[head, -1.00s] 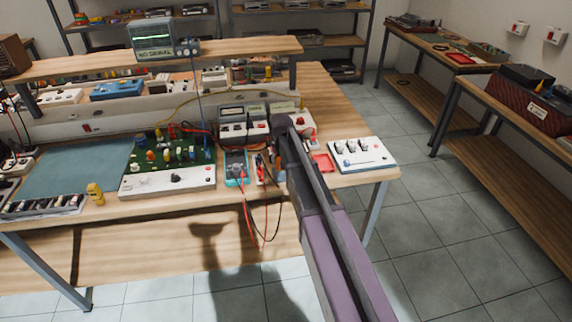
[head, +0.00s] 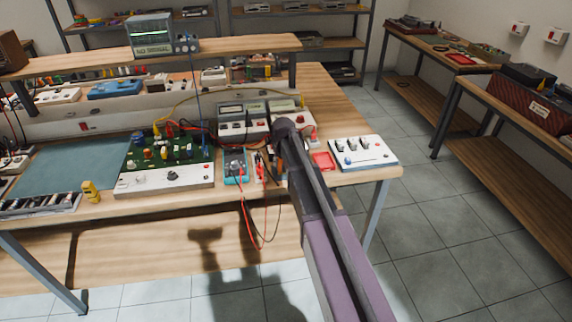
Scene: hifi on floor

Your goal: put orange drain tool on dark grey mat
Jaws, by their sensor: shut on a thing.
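My arm (head: 318,215) reaches up from the bottom of the head view, and its far end (head: 285,126) is over the right part of the workbench. My gripper is not visible; the arm's own links may hide it. I cannot pick out an orange drain tool. A flat blue-grey mat (head: 72,166) lies on the left of the bench.
A green circuit board panel (head: 165,176), a blue multimeter (head: 235,164) with hanging leads and a white switch box (head: 362,153) crowd the bench. A yellow item (head: 91,191) stands near the front edge. A raised shelf (head: 190,48) runs along the back. Tiled floor is clear to the right.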

